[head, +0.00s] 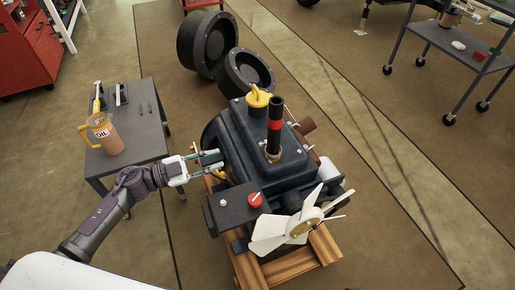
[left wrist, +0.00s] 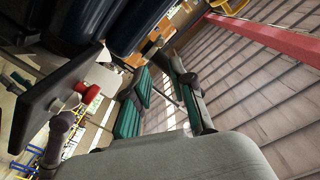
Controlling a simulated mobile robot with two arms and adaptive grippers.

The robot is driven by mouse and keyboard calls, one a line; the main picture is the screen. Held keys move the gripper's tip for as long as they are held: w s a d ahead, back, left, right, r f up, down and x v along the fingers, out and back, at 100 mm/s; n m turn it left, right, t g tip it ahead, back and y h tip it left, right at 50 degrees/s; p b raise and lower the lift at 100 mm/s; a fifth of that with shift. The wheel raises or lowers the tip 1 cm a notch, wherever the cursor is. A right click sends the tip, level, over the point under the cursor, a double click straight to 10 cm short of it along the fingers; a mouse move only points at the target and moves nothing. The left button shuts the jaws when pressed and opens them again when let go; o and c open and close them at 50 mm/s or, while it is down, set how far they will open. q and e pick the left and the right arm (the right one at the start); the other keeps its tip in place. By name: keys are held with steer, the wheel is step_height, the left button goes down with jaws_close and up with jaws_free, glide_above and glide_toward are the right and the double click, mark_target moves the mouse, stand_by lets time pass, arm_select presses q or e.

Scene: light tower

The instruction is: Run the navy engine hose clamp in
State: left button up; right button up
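The navy engine (head: 235,140) sits on a wooden stand in the middle of the head view. A black upright hose (head: 275,108) rises from its top. A red band (head: 274,125) goes around the hose, and a small light metal fitting (head: 272,153) is at its foot; I cannot tell which is the clamp. My left gripper (head: 216,160) is open and looks empty, beside the engine's left side. In the left wrist view its teal-padded fingers (left wrist: 166,88) are apart, with the engine (left wrist: 130,25) at the top. My right gripper is not in view.
A dark box with a red knob (head: 255,200) and a white fan (head: 298,222) are at the engine's front. A grey side table (head: 135,145) holds an oil jug (head: 104,135) and tools. Two black wheels (head: 205,43) lie behind.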

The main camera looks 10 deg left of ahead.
mark_target(260, 145)
arm_select(q)
steer(key=x, duration=1.1)
steer(key=shift+w+b, duration=0.1)
steer(key=shift+b, duration=0.25)
steer(key=shift+w+d, duration=0.2)
steer(key=shift+d, duration=0.1)
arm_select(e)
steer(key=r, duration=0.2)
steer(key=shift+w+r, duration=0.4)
arm_select(q)
jaws_close()
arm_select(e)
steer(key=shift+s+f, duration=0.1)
